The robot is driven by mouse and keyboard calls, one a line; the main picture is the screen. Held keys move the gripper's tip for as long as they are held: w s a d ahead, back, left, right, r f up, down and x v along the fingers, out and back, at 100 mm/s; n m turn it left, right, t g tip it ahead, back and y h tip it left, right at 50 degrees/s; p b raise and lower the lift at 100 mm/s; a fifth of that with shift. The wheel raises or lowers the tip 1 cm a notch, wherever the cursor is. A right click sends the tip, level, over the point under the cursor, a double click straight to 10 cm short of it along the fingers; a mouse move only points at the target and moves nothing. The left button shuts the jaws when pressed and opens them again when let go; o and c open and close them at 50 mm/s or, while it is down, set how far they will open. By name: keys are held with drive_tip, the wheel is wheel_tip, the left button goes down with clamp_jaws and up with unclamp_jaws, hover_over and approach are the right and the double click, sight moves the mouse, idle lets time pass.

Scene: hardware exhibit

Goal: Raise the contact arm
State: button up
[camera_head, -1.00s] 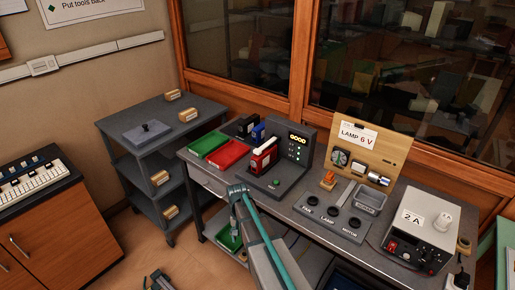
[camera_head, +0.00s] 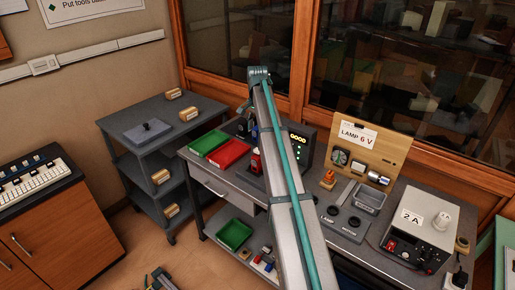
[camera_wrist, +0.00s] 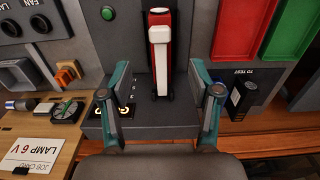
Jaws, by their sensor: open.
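A red contact arm (camera_wrist: 154,26) with a white grip piece (camera_wrist: 162,65) stands on the grey tester in the wrist view. It lies between the two fingers of my gripper (camera_wrist: 160,78), which are spread wide with a gap on each side. The fingers do not touch it. My gripper is mostly hidden behind my arm there.
A green tray (camera_head: 207,143) and a red tray (camera_head: 228,154) lie left of the tester. A dark holder (camera_wrist: 243,98) labelled "TO TEST" sits near the right finger. The lamp job board (camera_head: 385,143) and the 2 A power unit (camera_head: 415,225) stand to the right.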

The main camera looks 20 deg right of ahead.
sight(257, 149)
wheel_tip(257, 149, down, 10)
drive_tip(key=p, duration=0.3)
drive_tip(key=shift+f, duration=0.15)
clamp_jaws()
idle(0.4)
